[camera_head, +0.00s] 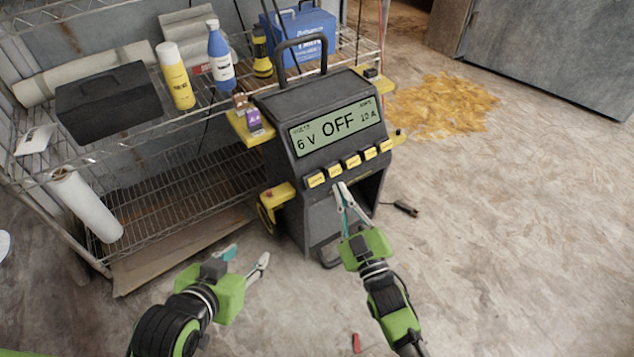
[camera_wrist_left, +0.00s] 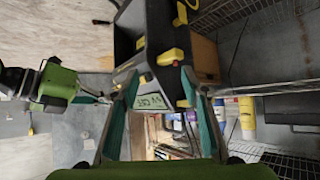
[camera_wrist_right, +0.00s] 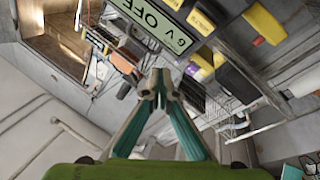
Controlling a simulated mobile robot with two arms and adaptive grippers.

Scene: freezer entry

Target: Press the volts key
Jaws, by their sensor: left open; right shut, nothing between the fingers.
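A dark charger unit (camera_head: 330,120) on the floor has a display (camera_head: 336,127) reading 6 V, OFF and 10 A. My left gripper (camera_head: 247,256) is open and empty, low and left of the charger.
A wire shelf (camera_head: 180,190) stands close on the left, holding a black toolbox (camera_head: 108,100), a yellow bottle (camera_head: 175,75), a blue bottle (camera_head: 220,58) and a blue case (camera_head: 305,30). A yellow-brown stain (camera_head: 440,103) marks the floor. The right side is mostly clear.

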